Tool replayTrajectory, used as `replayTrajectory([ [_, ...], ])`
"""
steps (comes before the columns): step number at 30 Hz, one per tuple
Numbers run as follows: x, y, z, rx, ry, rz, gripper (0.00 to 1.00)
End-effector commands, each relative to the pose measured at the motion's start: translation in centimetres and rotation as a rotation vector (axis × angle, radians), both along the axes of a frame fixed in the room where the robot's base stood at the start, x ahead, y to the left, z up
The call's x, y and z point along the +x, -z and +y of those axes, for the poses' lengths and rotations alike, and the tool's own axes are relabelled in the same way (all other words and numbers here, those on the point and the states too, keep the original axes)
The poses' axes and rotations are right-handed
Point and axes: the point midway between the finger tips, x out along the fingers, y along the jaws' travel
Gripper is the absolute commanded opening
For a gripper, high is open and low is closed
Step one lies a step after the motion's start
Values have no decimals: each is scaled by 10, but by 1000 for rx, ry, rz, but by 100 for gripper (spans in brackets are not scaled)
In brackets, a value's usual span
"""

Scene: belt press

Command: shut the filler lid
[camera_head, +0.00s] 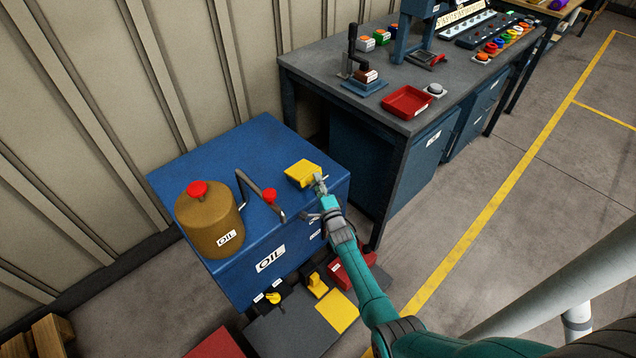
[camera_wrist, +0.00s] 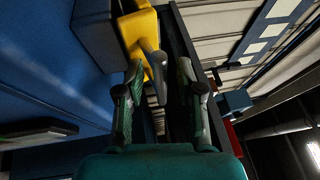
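The yellow filler lid (camera_head: 303,173) is on top of the blue oil cabinet (camera_head: 250,150), near its right corner. In the wrist view the yellow part (camera_wrist: 140,32) is ahead of my gripper, with a grey handle-like piece (camera_wrist: 153,62) sticking out toward me. I cannot tell how far the lid stands open. My gripper (camera_head: 321,187) is at the right edge of the lid. In the wrist view its two fingers (camera_wrist: 160,72) are apart, with the grey piece close to the left fingertip. Whether they touch is unclear.
A brown oil can (camera_head: 207,222) with a red knob and a bent pipe with a red knob (camera_head: 269,196) stand on the cabinet. A dark workbench (camera_head: 300,62) with a red tray (camera_head: 407,102) is behind right. Pedals and boxes (camera_head: 318,285) lie below in front.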

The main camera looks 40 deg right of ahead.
Motion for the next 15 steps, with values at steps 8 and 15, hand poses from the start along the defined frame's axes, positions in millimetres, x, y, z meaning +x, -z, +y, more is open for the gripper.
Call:
replayTrajectory([
  [8, -2, 0, 0, 0, 2, -1, 37],
  [15, -28, 5, 10, 1, 2, 1, 37],
])
